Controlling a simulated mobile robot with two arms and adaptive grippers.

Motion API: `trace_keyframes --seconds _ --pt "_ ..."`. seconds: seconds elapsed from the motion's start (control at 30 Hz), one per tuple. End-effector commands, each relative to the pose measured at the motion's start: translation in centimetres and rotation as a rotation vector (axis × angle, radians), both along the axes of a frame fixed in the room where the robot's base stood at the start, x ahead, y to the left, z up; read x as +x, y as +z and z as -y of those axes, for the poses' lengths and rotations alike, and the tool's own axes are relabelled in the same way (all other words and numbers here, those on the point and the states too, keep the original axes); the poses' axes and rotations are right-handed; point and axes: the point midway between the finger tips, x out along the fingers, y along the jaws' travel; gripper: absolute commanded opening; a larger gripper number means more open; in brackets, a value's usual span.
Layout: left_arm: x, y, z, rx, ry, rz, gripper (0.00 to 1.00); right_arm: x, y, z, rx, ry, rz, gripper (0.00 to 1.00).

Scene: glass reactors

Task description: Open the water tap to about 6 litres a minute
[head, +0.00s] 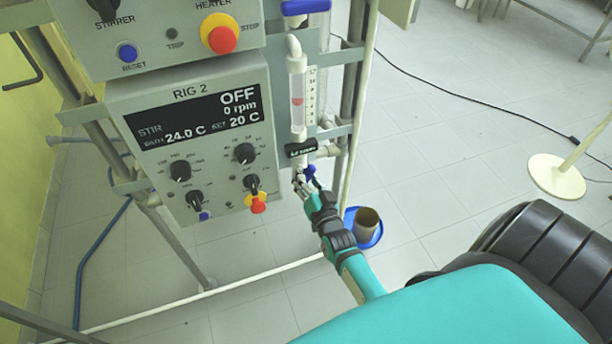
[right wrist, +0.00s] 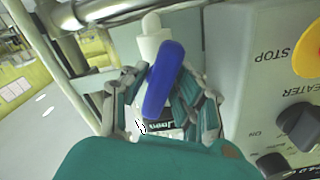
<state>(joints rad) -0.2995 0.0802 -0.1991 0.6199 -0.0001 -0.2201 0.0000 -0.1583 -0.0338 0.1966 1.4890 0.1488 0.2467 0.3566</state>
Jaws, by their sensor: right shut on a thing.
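The water tap's blue handle (head: 310,171) is at the foot of the clear flow meter tube (head: 297,85), right of the RIG 2 panel. A red float shows inside the tube; the numbers on its scale are too small to read surely. My right gripper (head: 305,184) is at the tap and partly covers it. In the right wrist view the blue handle (right wrist: 163,80) stands tilted between the fingers of my right gripper (right wrist: 165,100), which is shut on it. A black label sits just above the tap in the head view. My left gripper is not in view.
The RIG 2 control box (head: 190,140), with display and knobs, stands close left of the tap. Another blue part (head: 305,6) is above the tube. A metal post runs close on the right. A blue dish with a brown cup (head: 367,221) is below right. Open floor lies to the right.

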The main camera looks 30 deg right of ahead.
Motion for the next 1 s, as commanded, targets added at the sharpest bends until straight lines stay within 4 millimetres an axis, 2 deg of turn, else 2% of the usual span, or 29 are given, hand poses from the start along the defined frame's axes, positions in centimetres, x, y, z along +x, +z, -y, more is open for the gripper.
trace_keyframes --seconds 0.3,0.33,0.43,0.77,0.87,1.0 --pt "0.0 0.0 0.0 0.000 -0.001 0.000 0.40 -0.1 -0.2 -0.1 0.001 0.001 -0.004 0.00" --pt "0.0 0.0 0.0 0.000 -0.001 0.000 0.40 -0.1 -0.2 -0.1 0.001 0.001 -0.004 0.31" --pt "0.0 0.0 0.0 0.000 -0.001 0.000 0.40 -0.1 -0.2 -0.1 0.001 0.001 -0.003 0.44" --pt "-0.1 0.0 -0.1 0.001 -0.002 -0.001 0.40 -0.4 -0.1 -0.1 0.001 0.000 -0.002 0.44" --pt "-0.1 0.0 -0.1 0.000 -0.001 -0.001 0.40 -1.5 -0.2 -0.4 0.002 0.000 -0.003 0.44" --pt "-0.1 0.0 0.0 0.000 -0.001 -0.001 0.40 -4.3 -0.3 -1.0 0.001 0.000 -0.006 0.44"
